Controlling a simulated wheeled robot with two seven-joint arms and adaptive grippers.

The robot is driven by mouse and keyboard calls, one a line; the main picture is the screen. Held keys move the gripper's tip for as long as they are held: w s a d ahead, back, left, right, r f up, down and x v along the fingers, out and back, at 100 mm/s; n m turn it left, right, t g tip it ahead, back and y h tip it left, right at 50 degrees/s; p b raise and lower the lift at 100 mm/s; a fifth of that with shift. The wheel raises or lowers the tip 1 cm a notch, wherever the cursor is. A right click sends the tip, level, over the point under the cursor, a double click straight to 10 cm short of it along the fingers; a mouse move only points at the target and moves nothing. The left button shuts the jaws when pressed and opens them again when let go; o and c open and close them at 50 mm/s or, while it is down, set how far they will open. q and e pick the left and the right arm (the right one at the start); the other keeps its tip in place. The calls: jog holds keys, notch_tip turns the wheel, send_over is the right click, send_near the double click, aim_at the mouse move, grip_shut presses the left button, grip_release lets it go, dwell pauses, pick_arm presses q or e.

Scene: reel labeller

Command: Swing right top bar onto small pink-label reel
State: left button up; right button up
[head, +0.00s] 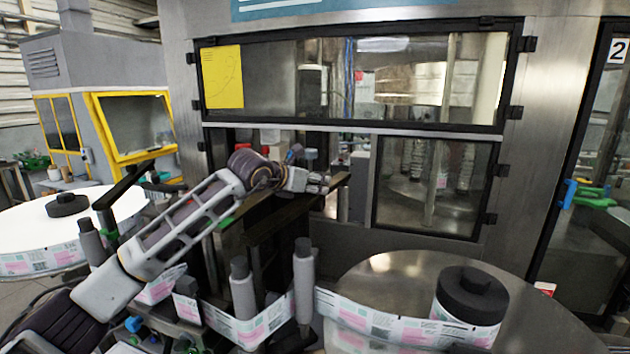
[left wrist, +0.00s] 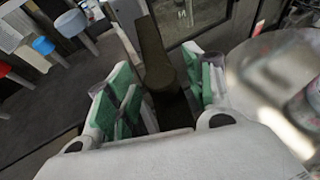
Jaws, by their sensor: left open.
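The right top bar (head: 341,180) is a dark, flat bar above the middle of the labeller; its end shows just past my gripper. My left gripper (head: 318,183) reaches in from the left at this bar. In the left wrist view the gripper (left wrist: 167,85) is open, with green-padded fingers on either side of the dark bar (left wrist: 152,50). I cannot tell whether a pad touches it. The small reel with pink labels (head: 468,318) stands at the lower right with a black core on top, clear of the bar. My right gripper is not in view.
A round metal plate (head: 385,268) lies under the small reel. Grey rollers (head: 304,262) guide the label web at the front. A large white reel (head: 25,228) is at the left, near another dark bar (head: 125,186). A windowed machine cabinet (head: 440,185) stands behind.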

pick_arm(q)
jog(key=shift+w+d+f, duration=0.25)
jog(key=shift+w+d, duration=0.05)
jog(key=shift+w, duration=0.1)
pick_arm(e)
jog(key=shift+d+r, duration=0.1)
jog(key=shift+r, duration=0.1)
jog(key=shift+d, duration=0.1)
pick_arm(q)
grip_shut()
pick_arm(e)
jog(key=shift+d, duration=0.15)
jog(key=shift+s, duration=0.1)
